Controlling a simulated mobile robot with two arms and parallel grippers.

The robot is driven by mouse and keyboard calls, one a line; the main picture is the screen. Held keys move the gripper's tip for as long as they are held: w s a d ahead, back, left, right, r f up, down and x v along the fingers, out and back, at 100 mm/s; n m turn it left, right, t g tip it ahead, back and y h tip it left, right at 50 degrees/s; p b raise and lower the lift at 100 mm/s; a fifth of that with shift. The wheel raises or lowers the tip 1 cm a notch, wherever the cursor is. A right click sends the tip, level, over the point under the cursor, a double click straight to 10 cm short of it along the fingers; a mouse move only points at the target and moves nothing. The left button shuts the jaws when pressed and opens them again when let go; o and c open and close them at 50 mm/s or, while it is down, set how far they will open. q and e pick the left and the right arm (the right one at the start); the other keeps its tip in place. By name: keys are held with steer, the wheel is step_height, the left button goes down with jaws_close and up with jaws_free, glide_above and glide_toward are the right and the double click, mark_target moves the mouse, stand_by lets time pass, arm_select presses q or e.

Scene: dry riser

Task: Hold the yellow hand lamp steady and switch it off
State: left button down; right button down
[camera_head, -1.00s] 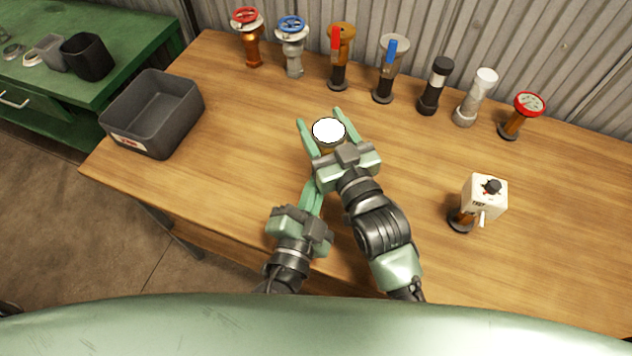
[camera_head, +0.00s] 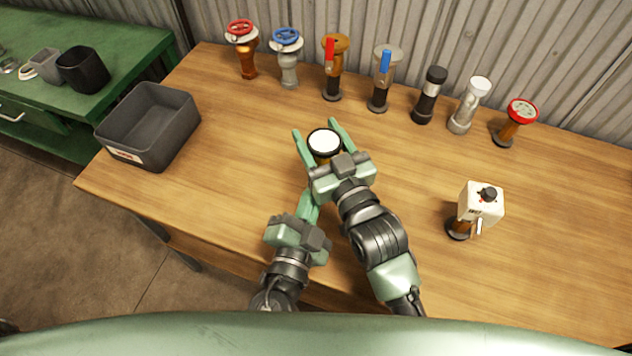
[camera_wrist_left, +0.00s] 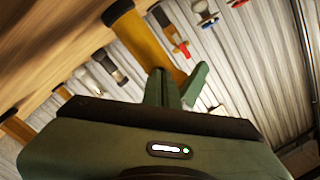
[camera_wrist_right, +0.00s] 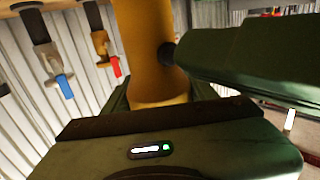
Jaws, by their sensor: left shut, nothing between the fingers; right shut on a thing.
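The yellow hand lamp (camera_head: 324,143) stands upright above the middle of the bench, with its pale round lens and black rim facing up. Its yellow body (camera_wrist_right: 143,45) fills the top of the right wrist view. My right gripper (camera_head: 316,128) is shut on the lamp, one finger on each side. A small dark round part (camera_wrist_right: 168,53) sits on the body beside one finger. My left gripper (camera_head: 309,202) is shut and empty just below the lamp. In the left wrist view its fingertips (camera_wrist_left: 177,82) are close to the lamp body (camera_wrist_left: 143,45); contact is unclear.
Several valves and cylinders, among them a red-wheel valve (camera_head: 242,45) and a black-topped cylinder (camera_head: 428,95), line the back. A grey bin (camera_head: 165,140) stands at the left. A white box on a stand (camera_head: 480,202) is at the right. The bench (camera_head: 560,240) is clear elsewhere.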

steer(key=shift+c, duration=1.9)
jaws_free()
arm_select(q)
steer(key=v, duration=0.4)
steer(key=shift+s, duration=0.3)
